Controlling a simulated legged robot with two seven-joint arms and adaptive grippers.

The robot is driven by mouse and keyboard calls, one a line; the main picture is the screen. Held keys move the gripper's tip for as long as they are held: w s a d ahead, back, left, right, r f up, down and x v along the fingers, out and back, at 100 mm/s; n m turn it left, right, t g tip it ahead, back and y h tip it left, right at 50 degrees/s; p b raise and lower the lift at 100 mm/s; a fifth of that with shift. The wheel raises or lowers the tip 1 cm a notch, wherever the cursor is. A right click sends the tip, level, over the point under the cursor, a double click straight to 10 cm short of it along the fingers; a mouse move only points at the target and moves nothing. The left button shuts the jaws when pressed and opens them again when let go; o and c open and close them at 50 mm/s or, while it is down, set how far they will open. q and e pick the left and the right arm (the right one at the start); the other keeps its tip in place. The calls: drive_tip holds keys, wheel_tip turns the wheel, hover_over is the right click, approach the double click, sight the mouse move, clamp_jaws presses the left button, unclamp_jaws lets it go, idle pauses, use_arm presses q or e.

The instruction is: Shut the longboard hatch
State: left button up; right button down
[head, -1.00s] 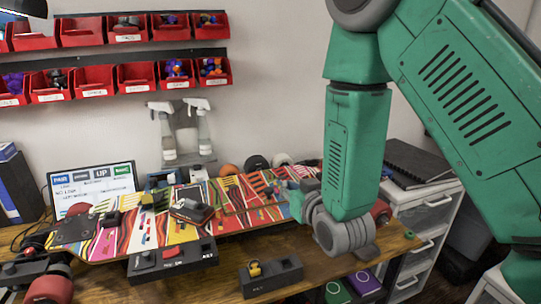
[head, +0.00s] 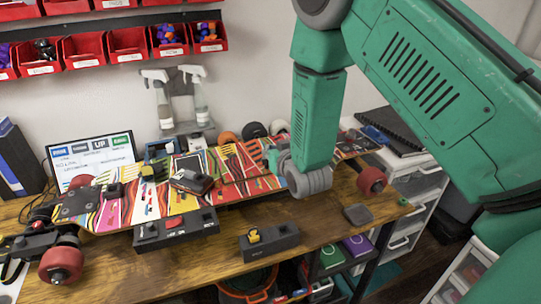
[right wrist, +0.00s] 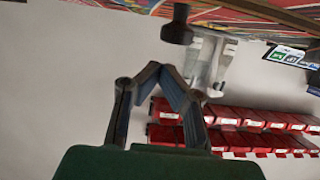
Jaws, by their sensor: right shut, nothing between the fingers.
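The longboard (head: 112,209), with a deck of coloured stripes and red wheels, lies across the wooden table. A dark raised piece (head: 191,181) near the deck's middle looks like the hatch; I cannot tell for certain how far open it stands. My right gripper (head: 272,157) is at the board's far side, right of that piece, partly hidden by its own wrist. In the right wrist view, my right gripper (right wrist: 160,70) has its fingertips together with nothing between them. The patterned board (right wrist: 245,12) runs along the top of that view, apart from the fingers. My left gripper is not in view.
Two black blocks (head: 176,228) (head: 270,243) stand in front of the board. Spray bottles (head: 162,100) stand behind it, below red wall bins (head: 126,44). A monitor (head: 90,158) is at the back left. The front table top (head: 130,270) is mostly clear.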

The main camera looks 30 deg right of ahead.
drive_tip(key=shift+a+f, duration=0.1)
drive_tip(key=shift+f, duration=0.65)
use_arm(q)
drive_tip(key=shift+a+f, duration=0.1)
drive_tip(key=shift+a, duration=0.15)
use_arm(e)
drive_tip(key=shift+a, duration=0.3)
drive_tip(key=shift+f, duration=0.1)
